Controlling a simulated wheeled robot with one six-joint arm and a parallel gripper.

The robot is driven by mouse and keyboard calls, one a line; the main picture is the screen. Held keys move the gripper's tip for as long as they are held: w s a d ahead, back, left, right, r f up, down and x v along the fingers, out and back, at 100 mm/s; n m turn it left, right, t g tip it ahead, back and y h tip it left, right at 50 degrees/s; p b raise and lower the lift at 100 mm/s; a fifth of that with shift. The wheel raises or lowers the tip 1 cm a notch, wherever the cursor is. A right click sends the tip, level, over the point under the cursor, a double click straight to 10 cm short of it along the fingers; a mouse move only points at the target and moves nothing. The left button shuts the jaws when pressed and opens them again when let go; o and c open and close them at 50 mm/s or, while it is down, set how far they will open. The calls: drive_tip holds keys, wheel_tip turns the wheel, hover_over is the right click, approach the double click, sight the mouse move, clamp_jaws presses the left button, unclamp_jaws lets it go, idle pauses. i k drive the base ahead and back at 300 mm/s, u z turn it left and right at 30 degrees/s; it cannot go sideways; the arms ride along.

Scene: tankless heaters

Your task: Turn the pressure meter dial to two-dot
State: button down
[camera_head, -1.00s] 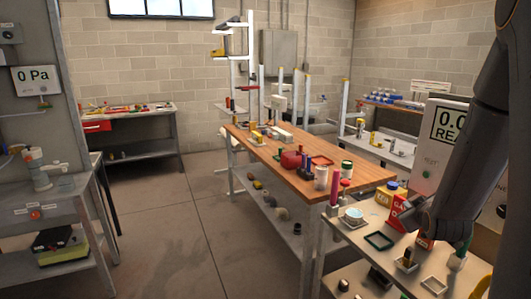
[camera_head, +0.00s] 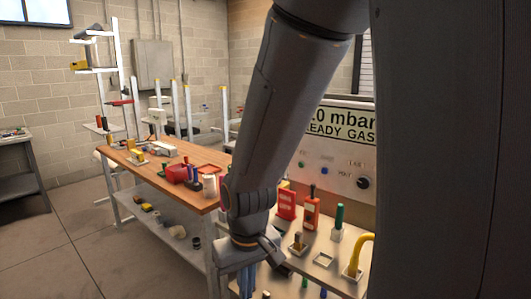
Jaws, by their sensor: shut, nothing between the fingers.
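A grey meter panel (camera_head: 333,160) stands at the right behind my arm.
A bench (camera_head: 325,274) below the panel holds a red box (camera_head: 286,205), an orange handheld meter (camera_head: 311,208), a green-handled tool (camera_head: 338,222) and a yellow curved tool (camera_head: 359,253). A wooden worktable (camera_head: 127,158) with tools stands left. Floor at lower left is clear.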

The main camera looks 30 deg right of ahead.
sight(363, 181)
drive_tip(key=u, duration=0.05)
drive_tip(key=k, duration=0.5)
drive_tip(key=z, duration=0.25)
drive_tip(key=i, duration=0.45)
drive_tip(key=z, duration=1.1)
drive_tip(key=k, duration=1.25)
drive_tip(key=z, duration=0.75)
drive_tip(key=i, duration=1.1)
drive_tip(key=u, duration=0.25)
